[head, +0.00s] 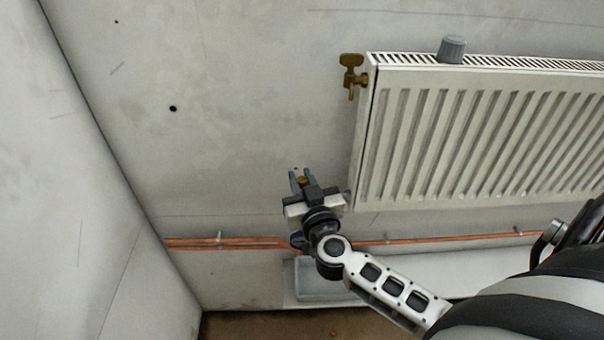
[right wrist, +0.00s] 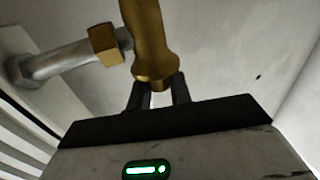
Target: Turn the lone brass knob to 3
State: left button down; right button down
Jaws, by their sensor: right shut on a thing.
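My right gripper (head: 302,178) is low at the left of the radiator, near its bottom left corner. It is shut on a brass fitting, which shows as a small patch between the fingers. In the right wrist view the brass fitting (right wrist: 150,40) stands large, with the right fingertips (right wrist: 158,92) around its flared end. A brass nut (right wrist: 104,44) joins it to a grey pipe. No number or pointer is readable on it. Another brass piece with a flat handle (head: 352,75) is at the radiator's upper left corner. My left gripper is out of view.
The white radiator (head: 480,130) hangs on the wall, with a grey ribbed cap (head: 453,48) on top. Copper pipes (head: 440,239) run low along the wall. A grey box (head: 318,285) sits below the gripper. The wall at left is clear.

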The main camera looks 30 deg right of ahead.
jog(key=shift+d+n+t+y+p, duration=0.1)
jog(key=shift+n+t+y+p, duration=0.25)
jog(key=shift+n+y, duration=0.55)
jog(key=n+y+b, duration=0.1)
jog(key=y, duration=0.2)
jog(key=shift+f+n, duration=0.15)
jog(key=shift+n, duration=0.15)
jog(key=shift+y, duration=0.5)
pick_arm(q)
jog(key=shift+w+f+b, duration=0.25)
jog(key=shift+b, duration=0.3)
pick_arm(e)
jog(key=shift+n+y, duration=0.7)
jog(key=shift+y, duration=0.1)
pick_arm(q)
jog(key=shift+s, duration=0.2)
pick_arm(e)
jog(key=c, duration=1.5)
grip_release()
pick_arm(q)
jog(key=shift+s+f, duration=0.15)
pick_arm(e)
jog(key=shift+o, duration=0.9)
